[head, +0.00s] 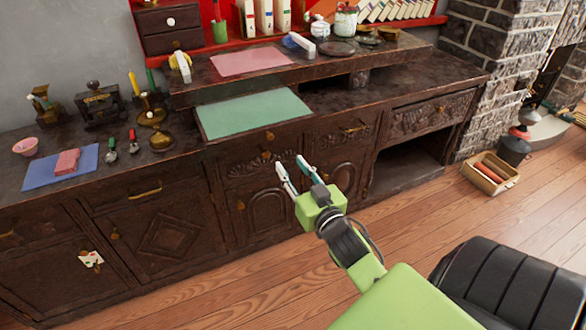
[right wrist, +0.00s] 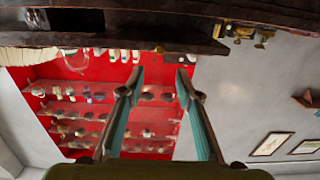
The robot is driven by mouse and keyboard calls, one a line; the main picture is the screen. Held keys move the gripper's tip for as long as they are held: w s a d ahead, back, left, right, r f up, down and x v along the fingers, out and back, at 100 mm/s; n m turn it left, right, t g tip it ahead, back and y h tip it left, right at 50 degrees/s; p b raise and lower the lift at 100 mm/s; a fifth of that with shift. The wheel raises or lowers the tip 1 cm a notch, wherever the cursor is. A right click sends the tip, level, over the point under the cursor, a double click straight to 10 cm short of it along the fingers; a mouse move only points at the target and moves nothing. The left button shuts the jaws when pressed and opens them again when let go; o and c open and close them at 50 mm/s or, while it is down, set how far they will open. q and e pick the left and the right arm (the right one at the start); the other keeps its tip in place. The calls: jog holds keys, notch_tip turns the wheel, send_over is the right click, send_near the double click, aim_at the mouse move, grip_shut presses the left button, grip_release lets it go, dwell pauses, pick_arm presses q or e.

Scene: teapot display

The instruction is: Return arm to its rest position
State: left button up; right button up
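My right gripper (head: 289,165) is in front of the dark wooden cabinet (head: 160,228), above the floor, at the end of my green arm. Its two fingers stand apart with nothing between them. In the right wrist view the fingers of the right gripper (right wrist: 160,78) are also spread and empty, with the red shelves behind them. My left gripper does not show in either view. A small white pot (head: 320,28) stands on the raised shelf at the back, well away from the gripper.
A wooden crate (head: 489,181) stands on the floor at right. The wooden floor (head: 440,215) between is clear.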

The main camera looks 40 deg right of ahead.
dwell(0.4)
